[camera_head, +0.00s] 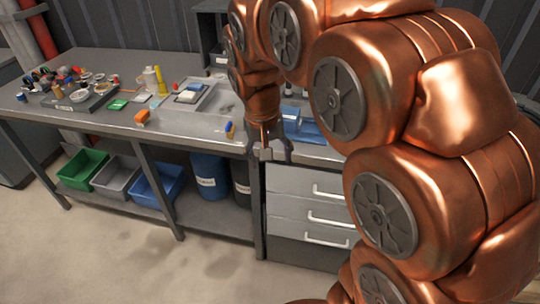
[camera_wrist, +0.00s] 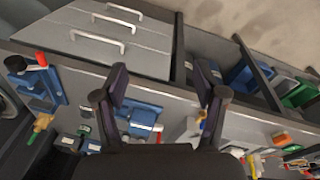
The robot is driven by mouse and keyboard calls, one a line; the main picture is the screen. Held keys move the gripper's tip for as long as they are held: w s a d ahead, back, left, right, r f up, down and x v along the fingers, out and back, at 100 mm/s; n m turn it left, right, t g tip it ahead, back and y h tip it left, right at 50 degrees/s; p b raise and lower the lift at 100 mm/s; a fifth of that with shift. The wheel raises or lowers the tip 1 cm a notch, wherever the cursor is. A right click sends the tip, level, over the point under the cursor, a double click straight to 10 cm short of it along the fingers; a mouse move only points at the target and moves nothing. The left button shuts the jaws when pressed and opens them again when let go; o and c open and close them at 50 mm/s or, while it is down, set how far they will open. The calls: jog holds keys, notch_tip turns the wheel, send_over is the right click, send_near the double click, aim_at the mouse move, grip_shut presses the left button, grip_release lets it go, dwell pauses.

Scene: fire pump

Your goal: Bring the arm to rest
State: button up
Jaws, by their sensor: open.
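My copper-coloured arm (camera_head: 340,95) fills the right half of the head view and bends down over the workbench. My gripper (camera_head: 267,152) hangs near the bench's front edge, above the drawer unit. In the wrist view its two dark fingers (camera_wrist: 162,92) stand apart with nothing held between them. Blue items on the bench show beyond the fingers in that view. The arm hides part of the bench's right side in the head view.
The grey workbench (camera_head: 190,125) carries a tray of small parts (camera_head: 75,103) and a light tray (camera_head: 190,97). Green, grey and blue bins (camera_head: 155,187) and a blue drum (camera_head: 210,175) stand below. The drawers (camera_head: 310,205) are shut. The floor in front is clear.

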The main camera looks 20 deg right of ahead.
jog(key=shift+s, duration=0.2)
jog(key=s+a+f+n+g, duration=0.1)
jog(key=s+f, duration=0.1)
jog(key=s, duration=0.9)
jog(key=s+a+f+n+g+y, duration=0.1)
jog(key=s+f+n, duration=0.1)
jog(key=s, duration=1)
jog(key=shift+f+n+y, duration=0.3)
jog(key=shift+f, duration=0.4)
dwell(1.1)
